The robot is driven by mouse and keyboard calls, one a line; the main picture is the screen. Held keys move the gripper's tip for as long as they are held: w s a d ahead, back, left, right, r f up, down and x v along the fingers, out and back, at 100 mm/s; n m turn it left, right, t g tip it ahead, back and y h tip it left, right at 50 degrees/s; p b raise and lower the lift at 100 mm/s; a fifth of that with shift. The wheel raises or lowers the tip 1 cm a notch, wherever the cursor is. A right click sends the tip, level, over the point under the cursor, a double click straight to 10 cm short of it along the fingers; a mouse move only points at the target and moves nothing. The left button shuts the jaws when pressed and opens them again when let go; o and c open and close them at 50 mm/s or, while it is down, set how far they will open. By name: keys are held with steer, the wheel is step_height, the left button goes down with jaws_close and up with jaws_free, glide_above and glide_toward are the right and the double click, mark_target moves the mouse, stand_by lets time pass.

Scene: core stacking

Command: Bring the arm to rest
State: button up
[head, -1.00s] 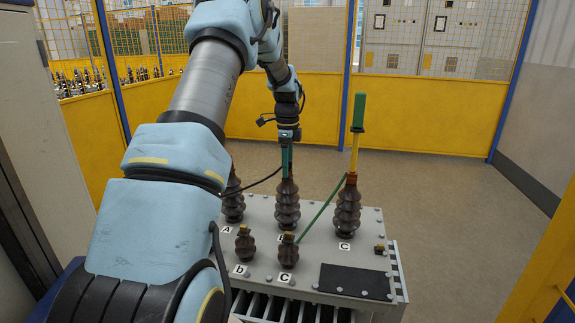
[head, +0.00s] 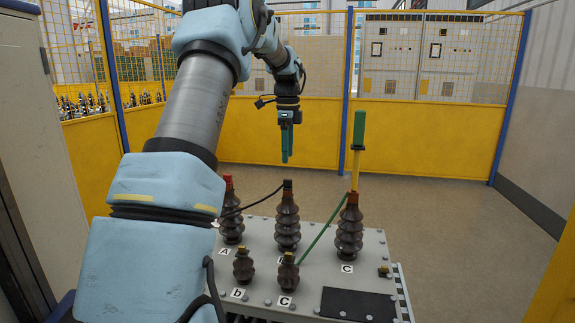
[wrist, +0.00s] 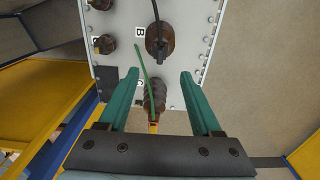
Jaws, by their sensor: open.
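My gripper (head: 286,143) hangs with its fingers pointing down, above and apart from the middle brown insulator (head: 287,220) of the grey transformer box (head: 330,242). In the wrist view its two green fingers (wrist: 158,75) are spread apart with nothing held between them. The middle insulator has a dark top with a black cable at it, and it also shows in the wrist view (wrist: 160,40). The insulator marked C (head: 349,232) stands to the right, with a green-and-yellow upright piece (head: 358,140) on top.
The insulator marked A (head: 231,218) has a red top with the black cable's other end by it. Two short insulators stand in front; a green cable (head: 322,222) runs from the right one (head: 287,273) to insulator C. Yellow fence panels (head: 410,145) enclose the cell. Floor to the right is clear.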

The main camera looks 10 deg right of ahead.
steer(key=shift+r, duration=0.1)
steer(key=s+a+f+n, duration=0.3)
steer(key=s+a+n, duration=0.2)
steer(key=s, duration=0.4)
steer(key=s+a+f+n+t, duration=0.1)
steer(key=s+a+f+n, duration=0.3)
steer(key=s+n, duration=0.4)
steer(key=s+a+f+n, duration=0.4)
steer(key=s+n, duration=0.3)
steer(key=s, duration=0.5)
steer(key=shift+s+a+t, duration=0.25)
steer(key=shift+a+t, duration=0.05)
steer(key=shift+a, duration=0.6)
